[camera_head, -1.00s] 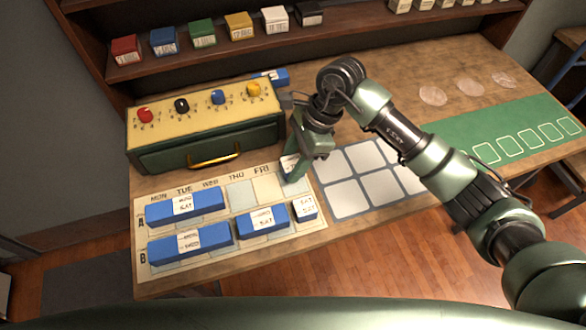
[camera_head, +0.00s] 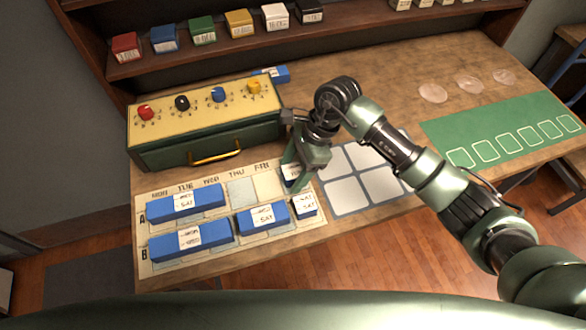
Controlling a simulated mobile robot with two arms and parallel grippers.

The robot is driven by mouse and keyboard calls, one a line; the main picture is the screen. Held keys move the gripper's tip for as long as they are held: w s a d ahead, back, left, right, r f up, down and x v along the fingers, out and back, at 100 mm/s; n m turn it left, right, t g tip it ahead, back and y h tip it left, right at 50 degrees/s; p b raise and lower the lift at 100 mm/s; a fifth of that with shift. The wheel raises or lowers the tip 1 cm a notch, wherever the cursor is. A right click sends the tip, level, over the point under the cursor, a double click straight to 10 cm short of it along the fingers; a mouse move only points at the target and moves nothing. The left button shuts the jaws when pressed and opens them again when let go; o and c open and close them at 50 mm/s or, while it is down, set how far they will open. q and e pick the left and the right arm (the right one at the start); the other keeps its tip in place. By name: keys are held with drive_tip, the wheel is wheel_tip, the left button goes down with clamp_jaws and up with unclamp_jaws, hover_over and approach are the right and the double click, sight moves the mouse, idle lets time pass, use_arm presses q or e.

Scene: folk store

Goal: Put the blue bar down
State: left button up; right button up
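A short blue bar (camera_head: 289,171) with a white label is at my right gripper (camera_head: 297,180), partly hidden by its fingers. The gripper appears shut on it, low at the right end of row A of the calendar board (camera_head: 239,190). I cannot tell whether the bar touches the board. A long blue bar (camera_head: 160,210) lies in row A. My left gripper is not in view.
A green box (camera_head: 170,155) with coloured knobs and a brass handle stands behind the board. Another blue bar (camera_head: 280,74) lies behind it. A grid of pale squares (camera_head: 346,192) is right of the board, with a green mat (camera_head: 500,130) beyond. A shelf (camera_head: 190,62) holds small coloured boxes.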

drive_tip(key=shift+r, duration=0.1)
drive_tip(key=shift+r+p, duration=0.2)
drive_tip(key=shift+p, duration=0.1)
drive_tip(key=b+v, duration=0.3)
drive_tip(key=v, duration=0.8)
drive_tip(key=shift+d+r, duration=0.25)
drive_tip(key=shift+r, duration=0.05)
